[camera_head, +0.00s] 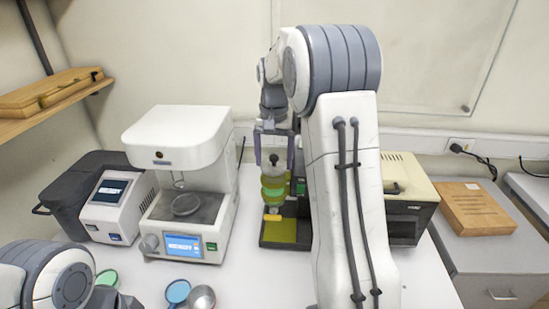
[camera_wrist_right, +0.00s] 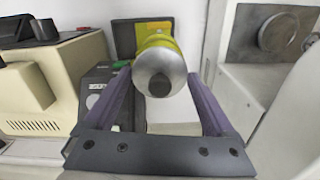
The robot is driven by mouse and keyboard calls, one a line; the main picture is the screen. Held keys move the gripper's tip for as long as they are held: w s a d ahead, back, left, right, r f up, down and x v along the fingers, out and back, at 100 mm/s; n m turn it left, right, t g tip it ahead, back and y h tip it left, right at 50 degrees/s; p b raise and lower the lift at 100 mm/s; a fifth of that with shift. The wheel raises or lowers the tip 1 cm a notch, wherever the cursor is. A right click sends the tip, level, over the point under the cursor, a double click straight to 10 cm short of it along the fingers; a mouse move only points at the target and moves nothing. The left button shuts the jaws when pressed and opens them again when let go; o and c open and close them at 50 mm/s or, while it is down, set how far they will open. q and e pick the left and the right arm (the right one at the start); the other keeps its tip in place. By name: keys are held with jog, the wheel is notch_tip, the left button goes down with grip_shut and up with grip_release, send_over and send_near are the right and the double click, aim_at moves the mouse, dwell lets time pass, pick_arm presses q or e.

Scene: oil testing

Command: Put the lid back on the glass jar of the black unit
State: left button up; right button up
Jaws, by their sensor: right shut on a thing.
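The black unit (camera_head: 265,240) stands at the middle of the table, partly hidden behind my right arm. Its glass jar (camera_head: 273,191) looks yellow-green and also shows in the right wrist view (camera_wrist_right: 152,30). The lid (camera_head: 272,168), pale with a dark knob, is between the fingers of my right gripper (camera_head: 273,148), directly over the jar. In the right wrist view the silver lid (camera_wrist_right: 160,66) covers most of the jar between the purple fingers. My right gripper is shut on the lid. I cannot tell whether the lid touches the jar rim. My left gripper is out of view.
A white tester (camera_head: 180,140) with a screen stands left of the black unit, with a smaller grey device (camera_head: 118,205) beyond it. A beige box (camera_head: 408,178) stands on the right. A blue dish (camera_head: 177,291) and a silver round thing (camera_head: 201,297) lie at the front.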

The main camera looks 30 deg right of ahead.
jog(key=shift+r, duration=0.1)
dwell(0.4)
jog(key=shift+f+p, duration=0.2)
jog(key=shift+p, duration=0.2)
dwell(0.7)
dwell(0.4)
dwell(0.3)
jog(key=o, duration=1.1)
jog(key=shift+r+p, duration=3.55)
